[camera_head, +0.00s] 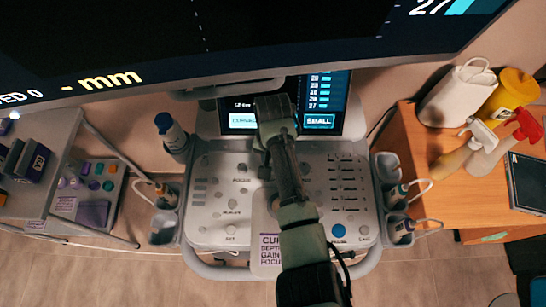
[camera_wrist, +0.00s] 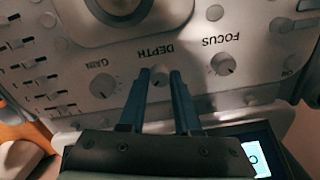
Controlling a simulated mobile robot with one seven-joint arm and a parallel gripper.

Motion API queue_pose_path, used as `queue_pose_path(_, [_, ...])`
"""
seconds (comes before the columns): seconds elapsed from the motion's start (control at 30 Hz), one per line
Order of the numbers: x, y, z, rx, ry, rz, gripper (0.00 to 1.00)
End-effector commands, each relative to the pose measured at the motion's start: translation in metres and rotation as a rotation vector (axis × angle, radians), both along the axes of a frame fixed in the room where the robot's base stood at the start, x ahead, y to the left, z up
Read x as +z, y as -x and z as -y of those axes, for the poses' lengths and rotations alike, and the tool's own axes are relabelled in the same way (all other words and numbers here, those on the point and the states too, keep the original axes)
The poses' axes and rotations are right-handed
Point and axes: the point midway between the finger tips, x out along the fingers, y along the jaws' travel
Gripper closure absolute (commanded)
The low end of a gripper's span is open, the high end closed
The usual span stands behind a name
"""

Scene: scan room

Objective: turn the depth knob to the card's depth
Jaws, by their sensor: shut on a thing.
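The depth knob (camera_wrist: 159,76) is a small pale knob under the DEPTH label on the grey control panel (camera_head: 215,215). In the wrist view my gripper (camera_wrist: 161,74) has its two dark fingers on either side of the knob, shut on it. The fingers cover parts of the knob, and I cannot read its pointer. In the head view my arm hides the knob. The card (camera_head: 268,252) stands at the panel's front edge, with purple words including DEPTH, GAIN and FOCUS. My arm partly covers it, and its values are not readable.
The gain knob (camera_wrist: 103,87) and focus knob (camera_wrist: 223,64) flank my fingers. A small lit screen (camera_head: 330,100) stands behind the panel, and a large monitor (camera_head: 300,50) overhangs it. Bottles sit in holders at both sides. A wooden cabinet (camera_head: 455,190) is at right.

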Motion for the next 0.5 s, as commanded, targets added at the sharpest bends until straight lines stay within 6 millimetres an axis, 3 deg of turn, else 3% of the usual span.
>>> queue_pose_path(0.5, [0.0017,-0.002,0.0009,-0.176,0.002,0.007,1.0])
